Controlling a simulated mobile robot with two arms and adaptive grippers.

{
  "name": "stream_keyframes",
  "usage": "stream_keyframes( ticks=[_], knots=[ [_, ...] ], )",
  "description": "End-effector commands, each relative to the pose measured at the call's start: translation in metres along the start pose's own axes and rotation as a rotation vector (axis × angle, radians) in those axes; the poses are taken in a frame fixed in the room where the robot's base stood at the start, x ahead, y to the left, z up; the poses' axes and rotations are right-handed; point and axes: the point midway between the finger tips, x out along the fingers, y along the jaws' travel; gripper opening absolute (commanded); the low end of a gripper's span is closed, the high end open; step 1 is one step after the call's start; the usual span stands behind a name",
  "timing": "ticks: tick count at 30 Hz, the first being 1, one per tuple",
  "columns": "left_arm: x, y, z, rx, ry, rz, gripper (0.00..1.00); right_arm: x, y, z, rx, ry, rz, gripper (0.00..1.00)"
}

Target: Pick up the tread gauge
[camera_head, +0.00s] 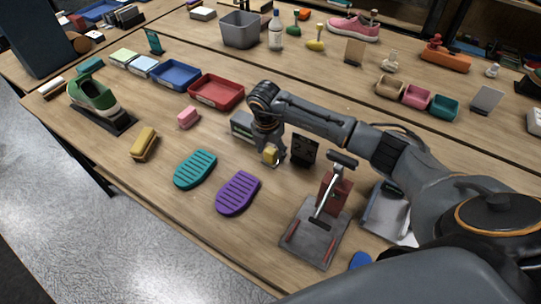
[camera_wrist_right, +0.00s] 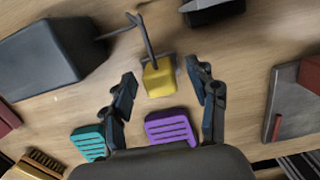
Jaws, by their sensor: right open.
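The tread gauge appears to be the small yellow block with a thin dark metal rod. In the right wrist view, the tread gauge (camera_wrist_right: 158,80) stands on the table between and just beyond the fingertips of my right gripper (camera_wrist_right: 162,78). A gap shows on both sides, so the fingers are open and hold nothing. In the head view, the yellow block (camera_head: 270,155) shows just below my right gripper (camera_head: 268,138), which partly hides it. My left gripper is not in view.
A grey box (camera_wrist_right: 48,58) and a dark stand (camera_head: 304,150) flank the gauge closely. A teal sole (camera_head: 195,169) and a purple sole (camera_head: 238,193) lie nearer the front edge. A red-and-grey press (camera_head: 315,232) stands to the right. A red tray (camera_head: 216,92) is behind left.

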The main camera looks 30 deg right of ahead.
Motion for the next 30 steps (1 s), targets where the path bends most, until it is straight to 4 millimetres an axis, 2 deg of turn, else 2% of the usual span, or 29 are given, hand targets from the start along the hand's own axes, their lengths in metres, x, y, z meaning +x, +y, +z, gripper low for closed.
stream_keyframes(
  ticks=[1,9,10,17,22,28,30],
  knots=[
    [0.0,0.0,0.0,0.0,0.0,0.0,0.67,0.0,0.0,0.0,0.0,0.0,0.0,0.58],
    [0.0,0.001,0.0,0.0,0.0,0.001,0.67,-0.001,0.0,0.0,0.0,0.0,0.0,0.03],
    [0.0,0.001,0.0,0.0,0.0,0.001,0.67,-0.001,0.0,0.0,0.0,0.0,0.001,0.0],
    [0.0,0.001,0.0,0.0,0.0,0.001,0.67,-0.001,0.0,0.001,0.0,-0.001,0.001,0.0],
    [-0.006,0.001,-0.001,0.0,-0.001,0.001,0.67,-0.01,0.001,0.002,0.001,-0.001,0.002,0.0],
    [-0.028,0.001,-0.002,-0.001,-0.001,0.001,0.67,-0.04,0.001,0.006,0.001,-0.002,0.004,0.0],
    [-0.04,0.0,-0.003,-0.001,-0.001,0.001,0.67,-0.054,0.004,-0.004,-0.004,0.0,0.003,0.0]
  ],
)
